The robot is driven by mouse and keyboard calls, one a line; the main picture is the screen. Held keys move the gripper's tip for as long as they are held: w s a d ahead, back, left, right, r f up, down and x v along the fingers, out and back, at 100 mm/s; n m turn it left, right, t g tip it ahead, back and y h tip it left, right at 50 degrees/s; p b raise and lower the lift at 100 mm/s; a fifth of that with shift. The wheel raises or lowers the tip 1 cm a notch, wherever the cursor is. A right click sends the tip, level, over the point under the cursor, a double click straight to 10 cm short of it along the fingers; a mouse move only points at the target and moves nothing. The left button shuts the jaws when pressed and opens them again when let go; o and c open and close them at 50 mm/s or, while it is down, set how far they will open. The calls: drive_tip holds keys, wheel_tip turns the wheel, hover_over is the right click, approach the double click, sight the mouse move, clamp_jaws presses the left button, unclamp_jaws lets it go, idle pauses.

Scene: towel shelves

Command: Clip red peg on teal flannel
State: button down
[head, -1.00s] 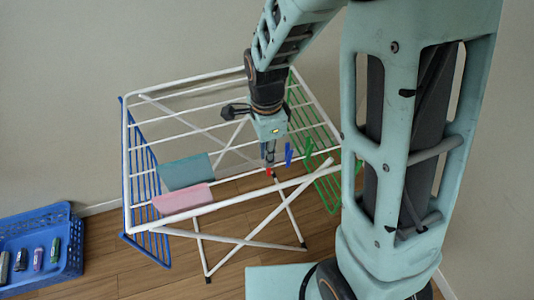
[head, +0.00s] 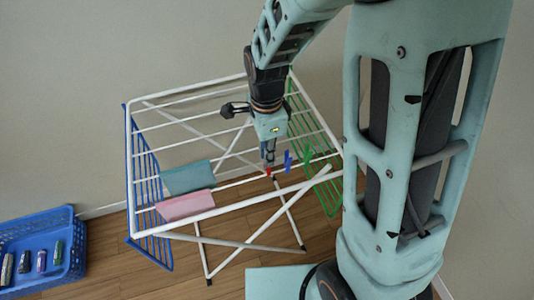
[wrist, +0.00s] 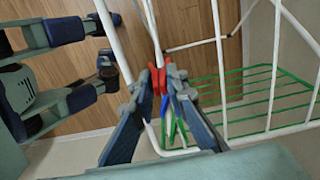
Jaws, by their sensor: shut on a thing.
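The red peg (wrist: 160,76) is between my gripper's fingertips in the wrist view. My gripper (head: 268,166) is shut on it, pointing down over the right part of the drying rack; the red peg also shows at the fingertips in the head view (head: 268,171). I cannot tell whether the peg touches a rail. The teal flannel (head: 187,177) hangs over rails on the left side of the rack, left of my gripper and apart from it. It is not visible in the wrist view.
The white drying rack (head: 240,203) has blue and green side wings. A pink flannel (head: 186,206) hangs in front of the teal one. A blue peg (head: 288,160) and a green peg (head: 307,154) are right of my gripper. A blue basket (head: 74,262) with several small items is at lower left.

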wheel_tip(320, 180, up, 3)
drive_tip(key=shift+r+p, duration=0.15)
drive_tip(key=shift+p, duration=1)
drive_tip(key=shift+a, duration=0.1)
